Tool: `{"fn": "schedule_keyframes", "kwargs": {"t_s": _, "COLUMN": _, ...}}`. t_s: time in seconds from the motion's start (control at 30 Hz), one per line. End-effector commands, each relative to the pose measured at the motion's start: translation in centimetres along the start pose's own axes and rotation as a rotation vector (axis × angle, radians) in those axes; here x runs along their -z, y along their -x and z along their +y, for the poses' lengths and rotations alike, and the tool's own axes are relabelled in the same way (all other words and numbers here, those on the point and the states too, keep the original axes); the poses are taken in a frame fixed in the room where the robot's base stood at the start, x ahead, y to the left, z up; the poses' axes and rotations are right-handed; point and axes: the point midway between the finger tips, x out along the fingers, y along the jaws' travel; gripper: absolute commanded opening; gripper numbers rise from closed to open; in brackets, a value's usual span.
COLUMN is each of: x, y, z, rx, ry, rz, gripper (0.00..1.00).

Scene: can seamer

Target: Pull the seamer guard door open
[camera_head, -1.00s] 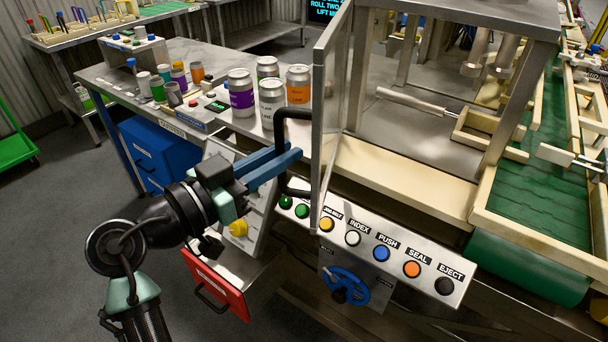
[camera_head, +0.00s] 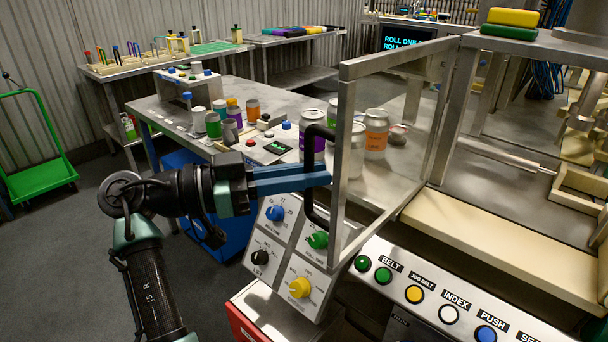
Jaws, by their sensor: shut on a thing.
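The seamer guard door (camera_head: 392,138) is a clear panel in a grey metal frame. It stands swung out from the machine's post on its right side. Its black bar handle (camera_head: 309,196) is on the door's left, outer edge. My gripper (camera_head: 322,179) has blue fingers that reach in from the left and are shut on the handle's upright bar. The seamer interior, with a wooden-coloured ledge (camera_head: 500,247) and a rod, shows to the right of the door.
A button panel (camera_head: 450,300) lies below the door, and a knob panel (camera_head: 290,255) stands below my gripper. Cans, including an orange one (camera_head: 376,133), stand on the bench behind the door. Open floor lies at left, with a green cart (camera_head: 42,180).

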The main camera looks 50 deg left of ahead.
Motion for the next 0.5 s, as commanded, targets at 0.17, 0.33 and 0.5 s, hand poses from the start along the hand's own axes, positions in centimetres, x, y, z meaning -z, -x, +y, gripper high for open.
{"fn": "schedule_keyframes", "kwargs": {"t_s": 0.17, "x": 0.25, "y": -0.43, "z": 0.06, "rx": -0.004, "ry": -0.003, "rz": 0.001, "gripper": 0.0}}
{"fn": "schedule_keyframes", "kwargs": {"t_s": 0.33, "x": 0.22, "y": -0.4, "z": 0.07, "rx": -0.004, "ry": -0.003, "rz": 0.0, "gripper": 0.39}}
{"fn": "schedule_keyframes", "kwargs": {"t_s": 0.5, "x": 0.14, "y": -0.25, "z": 0.04, "rx": -0.002, "ry": -0.002, "rz": 0.0, "gripper": 0.47}}
